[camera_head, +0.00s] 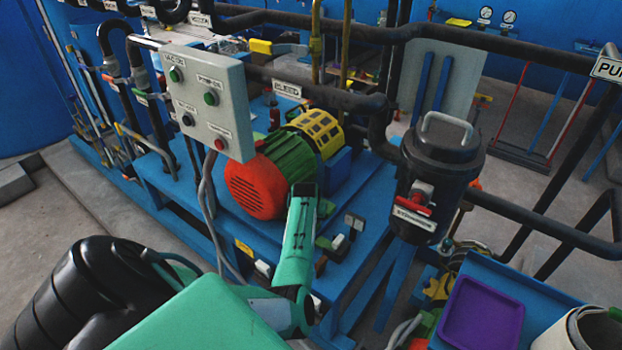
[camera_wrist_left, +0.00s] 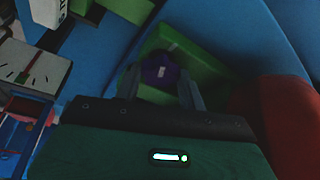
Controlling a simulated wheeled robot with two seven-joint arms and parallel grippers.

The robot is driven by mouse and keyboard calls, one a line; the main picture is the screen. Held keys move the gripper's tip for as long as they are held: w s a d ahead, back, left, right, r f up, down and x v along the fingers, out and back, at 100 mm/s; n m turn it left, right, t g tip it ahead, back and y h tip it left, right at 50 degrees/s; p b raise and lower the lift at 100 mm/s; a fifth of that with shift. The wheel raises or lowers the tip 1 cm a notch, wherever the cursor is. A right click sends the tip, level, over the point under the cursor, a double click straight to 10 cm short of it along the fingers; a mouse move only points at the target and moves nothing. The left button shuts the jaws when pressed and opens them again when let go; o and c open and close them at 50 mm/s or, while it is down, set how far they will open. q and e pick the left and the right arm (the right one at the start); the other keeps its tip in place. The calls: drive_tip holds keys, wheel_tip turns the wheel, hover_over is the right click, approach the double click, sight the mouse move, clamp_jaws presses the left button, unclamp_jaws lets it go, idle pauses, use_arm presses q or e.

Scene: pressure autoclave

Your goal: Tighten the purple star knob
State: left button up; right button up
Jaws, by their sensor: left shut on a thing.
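The purple star knob (camera_wrist_left: 161,70) shows in the left wrist view, in front of a green block (camera_wrist_left: 205,58). My left gripper (camera_wrist_left: 160,80) has one finger on each side of the knob and is shut on it. In the head view my left gripper (camera_head: 303,205) reaches up to the front of the machine with the red, green and yellow housing (camera_head: 285,155). The knob is hidden there behind my gripper and wrist. My right gripper is not in view.
A grey control box (camera_head: 205,100) with buttons hangs left of the machine. A black canister (camera_head: 438,170) stands to its right. Dark pipes (camera_head: 320,90) cross above. A purple tray (camera_head: 482,312) sits at the lower right. A red part (camera_wrist_left: 275,120) is close beside my left gripper.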

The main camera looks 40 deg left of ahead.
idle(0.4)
use_arm(q)
drive_tip(key=o, duration=1)
drive_tip(key=v, duration=1.4)
drive_tip(key=shift+s+f, duration=0.1)
